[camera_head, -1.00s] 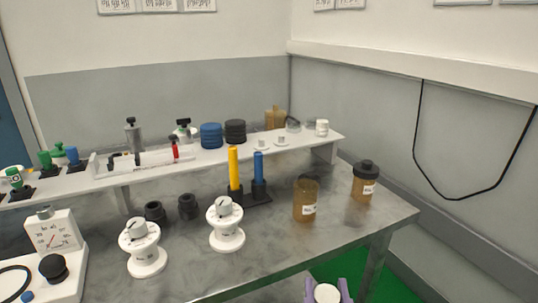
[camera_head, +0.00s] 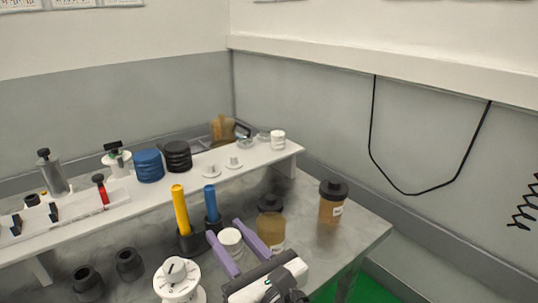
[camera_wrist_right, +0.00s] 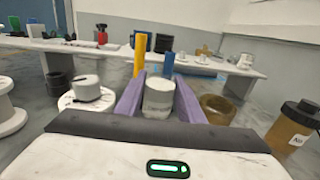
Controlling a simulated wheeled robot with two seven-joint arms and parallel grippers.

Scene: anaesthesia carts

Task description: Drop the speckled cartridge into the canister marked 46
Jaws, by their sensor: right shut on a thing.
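My right gripper (camera_head: 231,240), with purple fingers, is shut on a whitish speckled cartridge (camera_head: 230,237). It holds the cartridge above the bench. In the right wrist view the cartridge (camera_wrist_right: 158,98) sits between the fingers (camera_wrist_right: 158,95). An amber canister (camera_head: 271,228) stands just right of the gripper. A second amber canister (camera_head: 331,206) with a black lid stands farther right. It has a white label, also visible in the wrist view (camera_wrist_right: 297,140), but I cannot read its number. My left gripper is not in view.
A white dial piece (camera_head: 177,280) is near front. A raised shelf (camera_head: 255,158) with several items runs behind. The metal bench (camera_head: 360,229) ends at the right.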

